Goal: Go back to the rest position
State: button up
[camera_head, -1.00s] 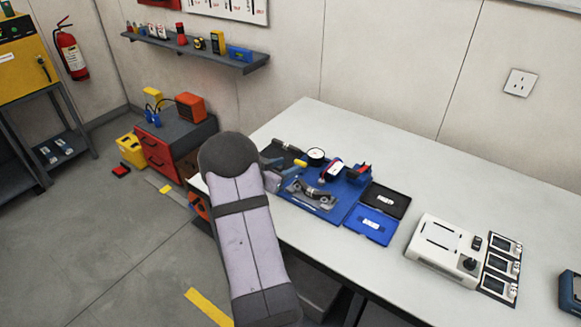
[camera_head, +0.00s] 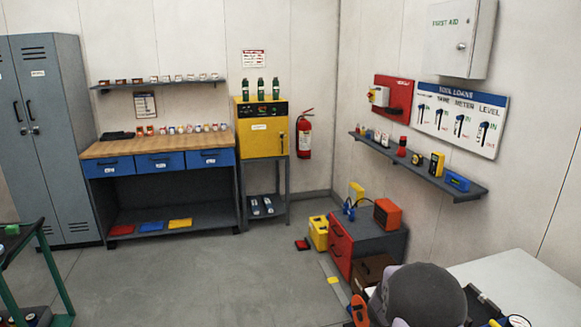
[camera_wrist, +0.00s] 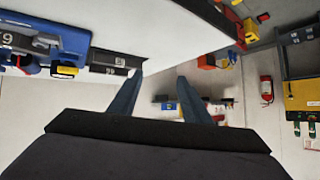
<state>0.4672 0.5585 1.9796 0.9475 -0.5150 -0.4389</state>
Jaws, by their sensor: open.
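In the wrist view, my gripper (camera_wrist: 158,98) shows as two blue-grey fingers held well apart, with nothing between them. Beyond the fingers lie the pale wall and, farther off, parts of the room, which look upside down. In the head view, a grey rounded joint of my arm shows at the bottom right. My gripper is not visible in that view. The white worktable (camera_head: 520,285) is at the lower right corner, mostly cut off, and its edge also shows in the wrist view (camera_wrist: 150,35).
A red-drawered cabinet (camera_head: 340,250) with an orange box (camera_head: 387,214) on it stands near my arm. A wall shelf (camera_head: 425,172) holds several small items. A wooden-topped bench (camera_head: 155,147), yellow oven (camera_head: 262,128) and locker (camera_head: 55,130) stand behind. The middle floor is clear.

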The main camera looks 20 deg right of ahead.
jog(key=w+a+n+t+y, duration=0.15)
jog(key=a+n+y, duration=0.25)
jog(key=a, duration=0.9)
jog(key=s+a+f+n+g+y, duration=0.1)
jog(key=s+a+n+y, duration=0.15)
jog(key=a, duration=0.45)
jog(key=s+a+n+g+y, duration=0.15)
jog(key=s+a, duration=0.25)
jog(key=a, duration=0.4)
jog(key=s+a+f+n+g+y, duration=0.1)
jog(key=s+a+n+g, duration=0.15)
jog(key=s, duration=0.75)
jog(key=s+a+n+g, duration=0.2)
jog(key=s+a+g, duration=0.15)
jog(key=s, duration=0.65)
notch_tip(320, 180, down, 34)
jog(key=b, duration=3.3)
jog(key=shift+w+a+t+b, duration=0.25)
jog(key=shift+a+t+b, duration=0.05)
jog(key=shift+a+b, duration=0.1)
